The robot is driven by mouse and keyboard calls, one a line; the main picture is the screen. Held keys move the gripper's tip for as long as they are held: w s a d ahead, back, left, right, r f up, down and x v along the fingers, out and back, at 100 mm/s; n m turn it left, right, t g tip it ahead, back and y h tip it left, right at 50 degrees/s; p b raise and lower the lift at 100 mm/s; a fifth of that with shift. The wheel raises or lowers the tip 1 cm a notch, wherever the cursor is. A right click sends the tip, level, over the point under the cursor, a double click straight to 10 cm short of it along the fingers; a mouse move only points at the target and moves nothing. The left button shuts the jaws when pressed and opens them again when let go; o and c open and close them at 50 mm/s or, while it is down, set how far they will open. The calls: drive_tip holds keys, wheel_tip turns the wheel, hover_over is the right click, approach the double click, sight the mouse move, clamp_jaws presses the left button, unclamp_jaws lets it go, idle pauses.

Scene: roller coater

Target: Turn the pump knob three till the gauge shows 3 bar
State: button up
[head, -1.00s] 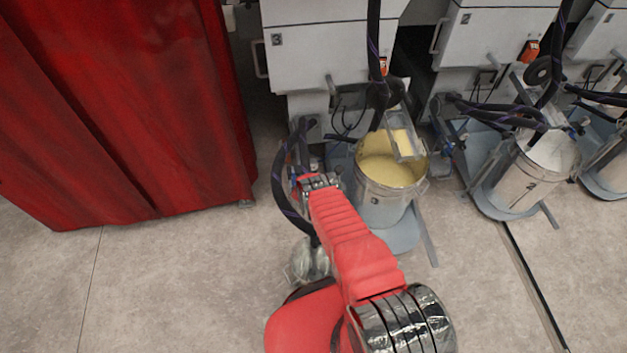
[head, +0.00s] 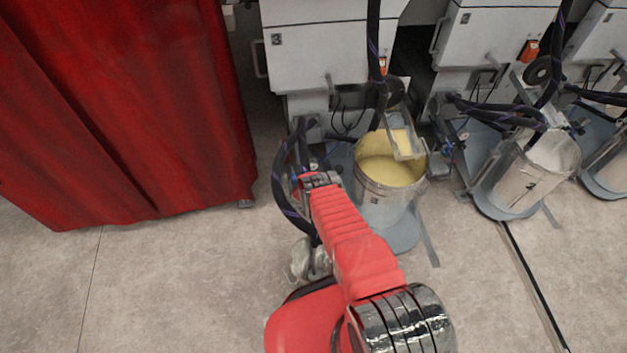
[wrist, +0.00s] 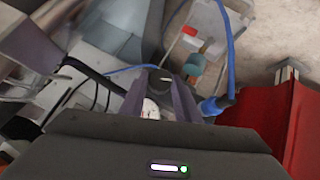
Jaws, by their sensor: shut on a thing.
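In the wrist view my gripper (wrist: 158,86) has its two dark fingers closed around a dark round knob (wrist: 158,76). A white gauge face (wrist: 150,108) shows just below the knob, partly hidden between the fingers. Its needle and reading are too small to tell. In the head view my red arm reaches toward the pump area left of the nearest bucket. The fingers, knob and gauge cannot be made out there.
A bucket of yellow coating (head: 385,199) stands right of my arm. A bucket of pale coating (head: 535,175) stands farther right. A red curtain (head: 120,110) hangs at left. Dark hoses (head: 290,185) hang close beside my arm. The floor at lower left is clear.

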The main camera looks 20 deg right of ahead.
drive_tip(key=shift+w+d+r+m+y, duration=0.15)
drive_tip(key=shift+m+y, duration=0.3)
drive_tip(key=shift+y, duration=0.35)
drive_tip(key=shift+s+d+r+m+y, duration=0.1)
drive_tip(key=shift+m+y, duration=0.35)
drive_tip(key=shift+y, duration=0.35)
drive_tip(key=o, duration=1)
drive_tip(key=shift+f, duration=0.15)
drive_tip(key=shift+o, duration=0.2)
drive_tip(key=shift+s, duration=0.2)
drive_tip(key=v, duration=1.3)
drive_tip(key=shift+s, duration=0.3)
